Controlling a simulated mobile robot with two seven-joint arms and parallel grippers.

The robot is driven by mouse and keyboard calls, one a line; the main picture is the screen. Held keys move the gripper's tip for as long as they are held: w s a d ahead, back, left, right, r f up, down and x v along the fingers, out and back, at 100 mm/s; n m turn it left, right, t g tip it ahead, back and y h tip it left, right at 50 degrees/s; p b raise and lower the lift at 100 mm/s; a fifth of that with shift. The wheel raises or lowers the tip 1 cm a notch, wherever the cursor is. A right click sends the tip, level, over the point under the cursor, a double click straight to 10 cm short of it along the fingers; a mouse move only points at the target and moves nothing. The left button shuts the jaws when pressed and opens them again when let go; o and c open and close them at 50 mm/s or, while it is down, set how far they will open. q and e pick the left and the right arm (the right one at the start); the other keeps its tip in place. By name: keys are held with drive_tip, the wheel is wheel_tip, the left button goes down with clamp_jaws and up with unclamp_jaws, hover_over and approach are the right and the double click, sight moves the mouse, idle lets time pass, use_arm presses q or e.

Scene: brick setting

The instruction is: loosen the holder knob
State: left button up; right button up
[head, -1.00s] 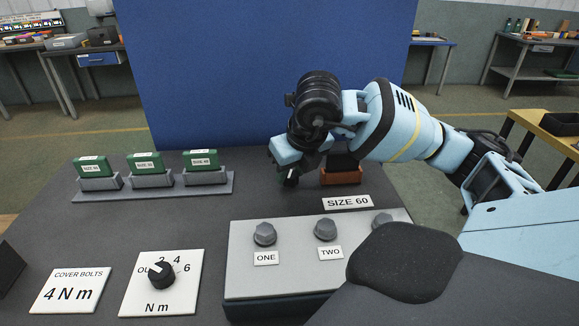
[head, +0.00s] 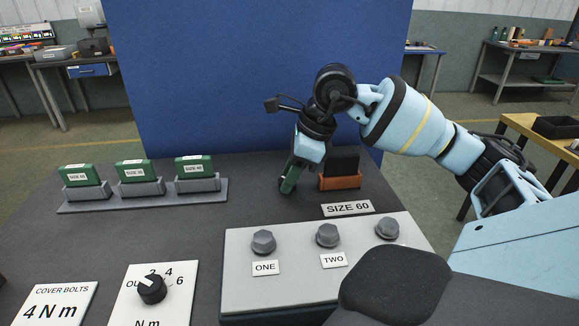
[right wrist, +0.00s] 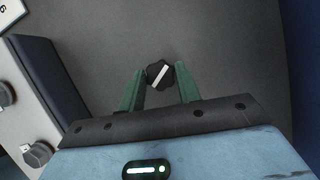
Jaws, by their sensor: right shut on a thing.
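A small black knob with a white stripe (right wrist: 160,74) stands on the dark bench top, between the green fingertips of my right gripper (right wrist: 160,80) in the right wrist view. In the head view my right gripper (head: 287,186) points down just left of the orange holder (head: 340,182), which holds a dark block (head: 344,162). The gripper is shut on the knob, which the fingers largely hide in the head view. My left gripper is out of view.
A grey panel (head: 300,290) with several hex knobs labelled ONE and TWO lies in front, behind it a SIZE 60 label (head: 347,208). Green blocks stand in a grey rack (head: 140,196) at left. A torque dial (head: 152,290) sits at front left. A blue screen (head: 250,80) rises behind.

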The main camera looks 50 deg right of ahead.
drive_tip(key=n, duration=0.2)
drive_tip(key=n+g+y, duration=0.1)
drive_tip(key=n, duration=0.2)
drive_tip(key=shift+w+d+r+g, duration=0.1)
drive_tip(key=shift+w+g, duration=0.05)
drive_tip(key=shift+g, duration=0.15)
drive_tip(key=shift+w+n+g+y, duration=0.15)
drive_tip(key=shift+n+g, duration=0.3)
drive_tip(key=shift+n, duration=0.8)
drive_tip(key=shift+s+n+g+y, duration=0.15)
drive_tip(key=shift+n+g, duration=0.3)
drive_tip(key=shift+n, duration=0.8)
drive_tip(key=shift+w, duration=0.1)
drive_tip(key=o, duration=1)
drive_tip(key=shift+c, duration=0.2)
drive_tip(key=p+v, duration=0.1)
drive_tip(key=v, duration=0.6)
drive_tip(key=shift+d+r, duration=0.2)
drive_tip(key=shift+r, duration=0.15)
